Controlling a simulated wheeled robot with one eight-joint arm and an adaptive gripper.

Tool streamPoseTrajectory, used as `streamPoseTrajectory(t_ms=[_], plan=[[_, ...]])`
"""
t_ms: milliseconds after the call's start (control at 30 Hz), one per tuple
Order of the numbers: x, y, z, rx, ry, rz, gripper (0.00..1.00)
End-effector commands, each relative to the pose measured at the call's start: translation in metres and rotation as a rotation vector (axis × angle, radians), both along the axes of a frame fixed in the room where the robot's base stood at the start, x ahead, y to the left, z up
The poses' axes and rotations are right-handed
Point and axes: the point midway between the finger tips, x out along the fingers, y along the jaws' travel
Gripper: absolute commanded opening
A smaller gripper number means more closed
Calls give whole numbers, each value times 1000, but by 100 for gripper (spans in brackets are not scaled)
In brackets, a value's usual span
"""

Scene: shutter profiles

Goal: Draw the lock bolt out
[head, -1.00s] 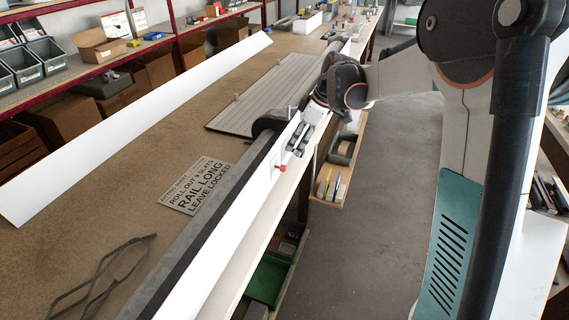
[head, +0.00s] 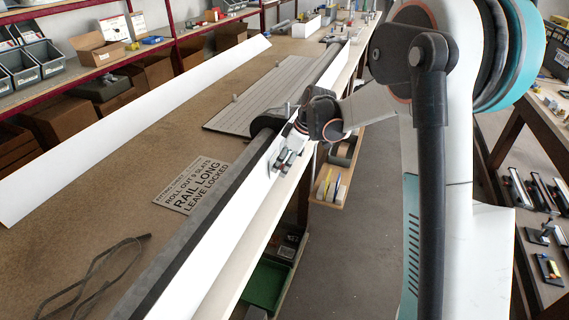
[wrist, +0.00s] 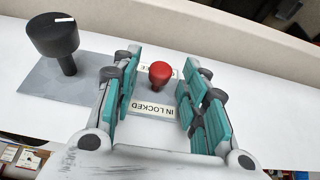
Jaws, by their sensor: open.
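The lock bolt shows as a red knob (wrist: 160,73) on the white rail in the wrist view. A label plate (wrist: 152,110) reading "IN LOCKED" sits just below it. My gripper (wrist: 152,95) is open, its teal-padded fingers to the left and right of the red knob with gaps on both sides. In the head view my gripper (head: 283,160) is at the near face of the white rail (head: 235,215), and the red knob is hidden behind it.
A black knob (wrist: 53,35) on a grey plate stands left of my gripper. In the head view a slatted panel (head: 265,95) and a printed sign (head: 198,187) lie on the bench. A strap (head: 95,275) lies at the front left. The aisle floor is clear.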

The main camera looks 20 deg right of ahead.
Motion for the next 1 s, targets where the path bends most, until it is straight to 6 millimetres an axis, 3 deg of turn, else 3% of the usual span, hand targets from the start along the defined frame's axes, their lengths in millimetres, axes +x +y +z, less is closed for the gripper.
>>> streamPoseTrajectory(t_ms=[33,200,400,633,867,900,967,1000], plan=[[0,0,0,0,0,0,40],[0,0,0,0,0,0,2],[-1,-2,0,0,0,-1,0],[-16,-22,1,1,1,-1,0],[-16,-22,0,-1,2,-1,0],[-16,-22,0,-1,2,-1,28],[-16,-22,0,-1,1,-1,40],[-16,-22,0,-1,1,-1,40]])
